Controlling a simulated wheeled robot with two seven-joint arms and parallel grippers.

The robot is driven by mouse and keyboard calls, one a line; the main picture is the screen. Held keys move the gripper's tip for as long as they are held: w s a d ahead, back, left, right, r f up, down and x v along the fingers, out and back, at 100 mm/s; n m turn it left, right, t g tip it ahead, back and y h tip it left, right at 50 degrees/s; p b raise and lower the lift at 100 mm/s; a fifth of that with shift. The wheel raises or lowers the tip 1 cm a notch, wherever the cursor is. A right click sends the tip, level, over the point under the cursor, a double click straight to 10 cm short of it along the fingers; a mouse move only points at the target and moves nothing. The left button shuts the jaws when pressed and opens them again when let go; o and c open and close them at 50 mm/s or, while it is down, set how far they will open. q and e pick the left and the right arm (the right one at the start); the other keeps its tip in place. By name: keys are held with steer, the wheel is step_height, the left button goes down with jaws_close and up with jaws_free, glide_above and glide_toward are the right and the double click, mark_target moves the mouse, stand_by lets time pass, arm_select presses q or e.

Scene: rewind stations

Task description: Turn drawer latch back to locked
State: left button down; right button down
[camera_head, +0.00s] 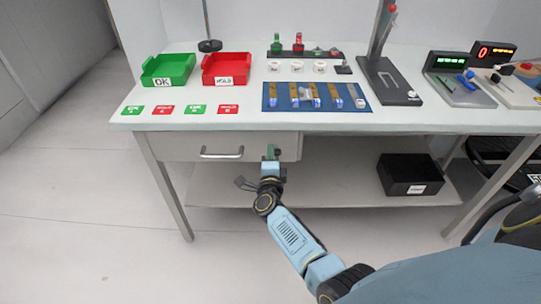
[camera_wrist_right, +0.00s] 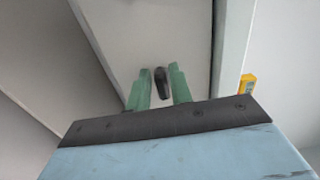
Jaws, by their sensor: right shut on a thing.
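The drawer (camera_head: 180,147) under the workbench top is shut, with a silver bar handle (camera_head: 222,153) on its front. My right gripper (camera_head: 271,152) is at the right part of the drawer front, right of the handle. Its green fingers hide the latch in the head view. In the right wrist view the dark latch (camera_wrist_right: 161,88) stands between the two green fingers of the right gripper (camera_wrist_right: 159,80), its length running nearly along them. The gripper is shut on the latch. I cannot tell the latch's locked side from these frames. My left gripper is not in view.
On the workbench top (camera_head: 230,120) are a green bin (camera_head: 168,69), a red bin (camera_head: 226,69) and a blue mat (camera_head: 316,97) with parts. A black box (camera_head: 410,175) stands on the lower shelf (camera_head: 330,185). The floor left of the bench is clear.

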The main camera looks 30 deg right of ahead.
steer(key=c, duration=1.4)
jaws_free()
steer(key=shift+d, duration=0.1)
steer(key=shift+c, duration=0.2)
steer(key=shift+s, duration=0.1)
